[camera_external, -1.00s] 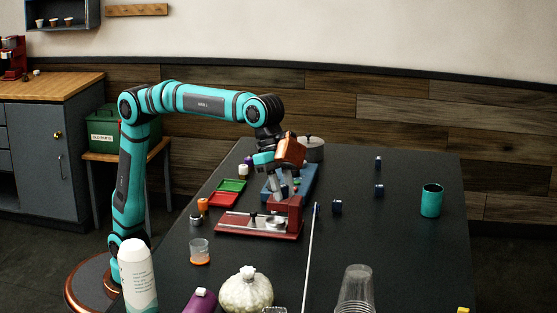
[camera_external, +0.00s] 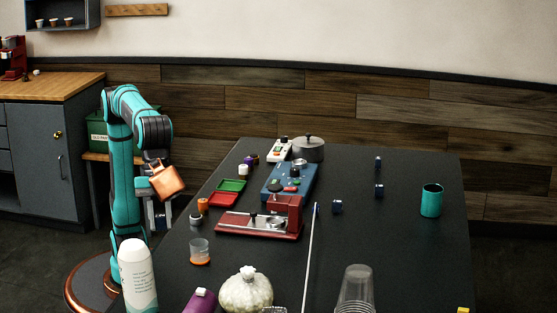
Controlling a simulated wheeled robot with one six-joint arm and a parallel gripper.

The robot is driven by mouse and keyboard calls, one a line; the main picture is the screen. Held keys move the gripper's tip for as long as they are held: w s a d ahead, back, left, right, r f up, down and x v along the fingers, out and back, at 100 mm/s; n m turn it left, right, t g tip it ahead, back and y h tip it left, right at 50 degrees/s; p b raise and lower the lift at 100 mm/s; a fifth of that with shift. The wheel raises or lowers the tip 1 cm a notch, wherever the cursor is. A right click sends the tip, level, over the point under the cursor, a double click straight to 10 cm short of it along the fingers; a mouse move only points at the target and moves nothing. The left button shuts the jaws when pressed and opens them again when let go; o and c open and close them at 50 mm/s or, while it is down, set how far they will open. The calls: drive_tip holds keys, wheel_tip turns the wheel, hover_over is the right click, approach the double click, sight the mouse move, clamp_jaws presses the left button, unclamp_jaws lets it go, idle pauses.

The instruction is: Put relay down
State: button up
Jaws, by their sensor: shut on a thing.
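My gripper (camera_external: 158,218) is at the left, beside the table's left edge, pointing down below the copper-coloured wrist block. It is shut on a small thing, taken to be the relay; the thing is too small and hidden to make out. The black table (camera_external: 400,250) is to the right of my gripper. A red tray (camera_external: 223,200) and a green tray (camera_external: 232,185) lie on it near the left edge. A blue unit (camera_external: 302,186) with small parts on top stands behind a red brewer with a metal base plate (camera_external: 240,224).
A small grey-black piece (camera_external: 195,219) and an orange piece (camera_external: 202,204) stand close to my gripper. A green bin (camera_external: 97,135) stands on a side stand (camera_external: 97,158) behind my arm. A white bottle (camera_external: 137,275) stands in front. The table's right middle is mostly clear.

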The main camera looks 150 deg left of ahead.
sight(157, 231)
drive_tip(key=f, duration=0.2)
drive_tip(key=d+f, duration=0.1)
drive_tip(key=f, duration=0.1)
drive_tip(key=shift+s+d+f, duration=0.1)
drive_tip(key=shift+s+f, duration=0.05)
drive_tip(key=shift+f, duration=0.35)
drive_tip(key=shift+f, duration=0.15)
wheel_tip(157, 231, down, 10)
drive_tip(key=shift+r, duration=0.1)
drive_tip(key=o, duration=0.9)
drive_tip(key=shift+o, duration=0.2)
